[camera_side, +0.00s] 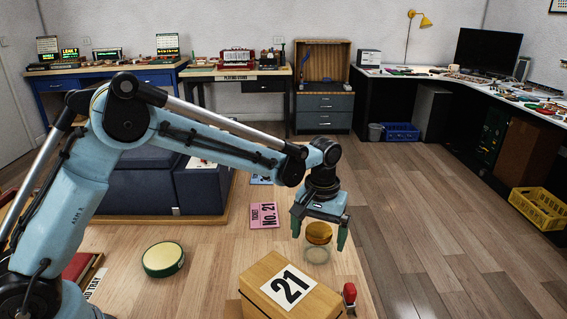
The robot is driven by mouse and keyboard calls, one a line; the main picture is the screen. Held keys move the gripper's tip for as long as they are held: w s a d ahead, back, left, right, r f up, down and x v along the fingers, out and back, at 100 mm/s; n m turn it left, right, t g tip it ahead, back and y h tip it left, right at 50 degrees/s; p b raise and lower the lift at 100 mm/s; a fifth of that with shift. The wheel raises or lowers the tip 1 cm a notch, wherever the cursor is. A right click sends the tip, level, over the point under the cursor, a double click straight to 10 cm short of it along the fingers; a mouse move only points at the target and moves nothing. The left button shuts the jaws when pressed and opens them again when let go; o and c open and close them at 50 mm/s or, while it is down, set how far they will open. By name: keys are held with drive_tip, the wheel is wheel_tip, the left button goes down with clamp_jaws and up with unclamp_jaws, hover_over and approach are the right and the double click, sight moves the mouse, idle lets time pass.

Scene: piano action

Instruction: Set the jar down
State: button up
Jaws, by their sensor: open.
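The jar (317,253) is a small clear glass body with an amber-gold lid (318,233). It is at the right part of the wooden table, just behind the wooden box marked 21 (262,270). It looks upright. My gripper (319,236) is directly over it, pointing down, with its green fingers spread to either side of the lid. The fingers look open, with the jar between them. Whether the jar's base touches the table is hard to tell.
A pink ticket marked No. 21 (264,215) lies behind the jar. A round green-rimmed cream disc (163,258) lies to the left. A small red object (349,294) stands beside the box at the right. The table between disc and box is clear.

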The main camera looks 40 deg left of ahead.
sight(317, 230)
wheel_tip(317, 230, up, 10)
drive_tip(key=shift+r, duration=0.1)
drive_tip(key=s+a+r+m+t, duration=0.2)
drive_tip(key=s+a+r+t, duration=0.15)
drive_tip(key=s+a, duration=0.4)
drive_tip(key=s+a+f+m+t, duration=0.1)
drive_tip(key=s+t, duration=0.1)
drive_tip(key=s, duration=0.3)
drive_tip(key=s+a+f+t, duration=0.1)
drive_tip(key=s+f, duration=0.1)
drive_tip(key=s, duration=0.3)
drive_tip(key=shift+s+a+f+m+t, duration=0.2)
drive_tip(key=shift+a+f+m+t, duration=0.1)
drive_tip(key=shift+a+m+t, duration=0.1)
